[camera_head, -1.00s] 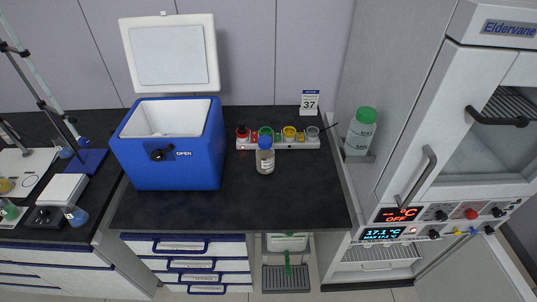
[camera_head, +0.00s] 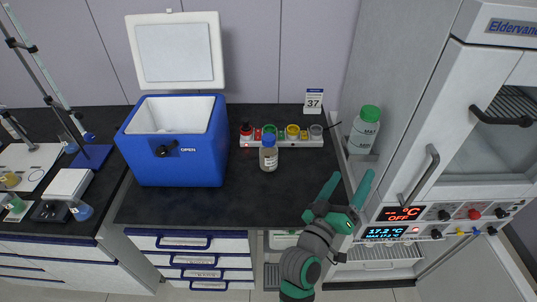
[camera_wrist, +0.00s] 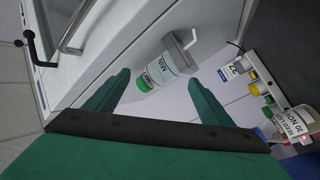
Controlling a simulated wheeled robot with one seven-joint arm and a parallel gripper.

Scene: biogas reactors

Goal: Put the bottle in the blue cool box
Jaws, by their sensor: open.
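The bottle (camera_head: 268,155) has a blue cap and a pale label and stands upright on the dark bench, in front of the rack of coloured caps. In the wrist view a labelled bottle (camera_wrist: 291,124) shows at the right edge, partly cut off. The blue cool box (camera_head: 176,158) stands to its left on the bench with its white lid (camera_head: 175,52) raised, so its white inside shows. My gripper (camera_head: 345,186) is open and empty at the bench's front right corner, to the right of and nearer than the bottle, apart from it.
A white bottle with a green cap (camera_head: 363,130) stands at right, beside the tall cabinet (camera_head: 440,130). The bench front between box and gripper is clear.

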